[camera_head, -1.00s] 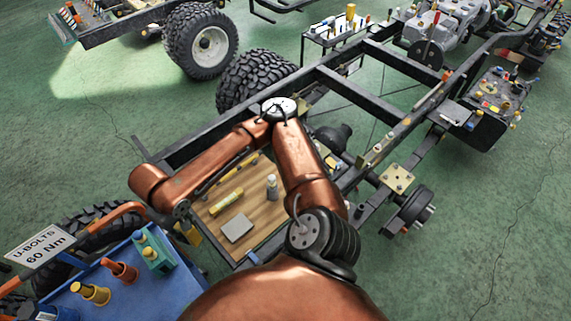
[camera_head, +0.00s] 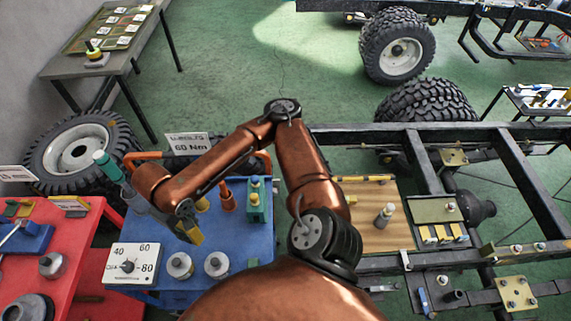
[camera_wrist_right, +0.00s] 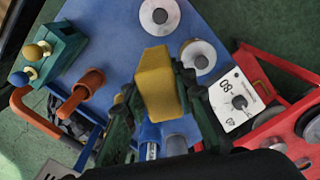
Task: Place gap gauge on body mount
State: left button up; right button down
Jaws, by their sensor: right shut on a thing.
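My right gripper (camera_head: 188,222) is above the blue cart top (camera_head: 152,232) and is shut on a yellow block, which I take to be the gap gauge (camera_head: 193,236). In the right wrist view the gauge (camera_wrist_right: 157,84) sits between the dark green fingers, with the blue top below it. Gold plates with bolts, one (camera_head: 516,293) at the lower right, are on the dark chassis frame. I cannot tell for sure which is the body mount. My left gripper is not in view.
A red cart (camera_head: 85,262) is at the left. A wooden board (camera_head: 372,212) lies by the chassis frame (camera_head: 480,128).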

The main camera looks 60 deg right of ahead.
aim_at(423, 209)
jog(key=u, duration=0.6)
jog(key=k, duration=1.55)
jog(key=z, duration=2.1)
jog(key=i, duration=0.5)
jog(key=u, duration=0.05)
